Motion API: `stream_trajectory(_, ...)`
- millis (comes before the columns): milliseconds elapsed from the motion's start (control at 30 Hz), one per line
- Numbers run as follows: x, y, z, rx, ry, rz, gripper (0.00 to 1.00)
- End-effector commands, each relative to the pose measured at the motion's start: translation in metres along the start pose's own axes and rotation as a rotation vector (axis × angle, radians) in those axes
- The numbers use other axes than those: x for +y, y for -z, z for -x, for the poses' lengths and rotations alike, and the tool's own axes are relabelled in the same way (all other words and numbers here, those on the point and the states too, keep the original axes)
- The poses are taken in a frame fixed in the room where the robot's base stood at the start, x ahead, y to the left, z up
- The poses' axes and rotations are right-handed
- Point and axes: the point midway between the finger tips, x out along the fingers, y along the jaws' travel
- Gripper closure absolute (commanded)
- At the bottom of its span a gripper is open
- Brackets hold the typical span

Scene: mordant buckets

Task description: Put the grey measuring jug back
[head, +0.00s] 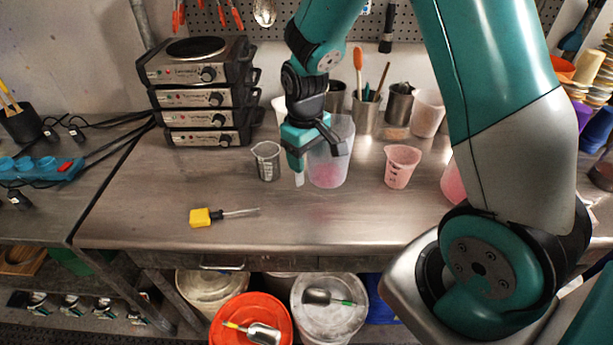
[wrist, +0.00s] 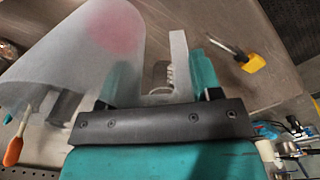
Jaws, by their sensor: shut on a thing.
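A tall, translucent pale-grey jug (head: 330,165) with a pink tint near its bottom stands upright at the middle of the steel bench. My gripper (head: 300,150) is at its left side, pointing down, shut on its pale handle. In the wrist view the jug (wrist: 85,50) fills the upper left, and the whitish handle (wrist: 180,65) is between my fingers. I cannot tell whether its base touches the bench. A smaller grey jug with measuring marks (head: 267,162) stands just left of my gripper, apart from it.
A pink measuring jug (head: 402,166) stands to the right. Behind are tool-filled metal cups (head: 366,115) and a pale jug (head: 428,113). Stacked hotplates (head: 202,138) are at back left. A yellow-handled tool (head: 201,217) lies near the front edge. The front middle of the bench is clear.

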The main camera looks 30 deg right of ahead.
Motion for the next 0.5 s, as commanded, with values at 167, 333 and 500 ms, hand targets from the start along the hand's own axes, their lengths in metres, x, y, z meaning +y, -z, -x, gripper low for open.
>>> stream_trajectory(167,-0.002,0.0,-0.031,-0.002,0.001,0.003,0.88)
stream_trajectory(333,-0.004,0.0,-0.046,-0.003,0.001,0.004,0.88)
stream_trajectory(500,-0.005,0.0,-0.07,-0.003,0.001,0.004,0.88)
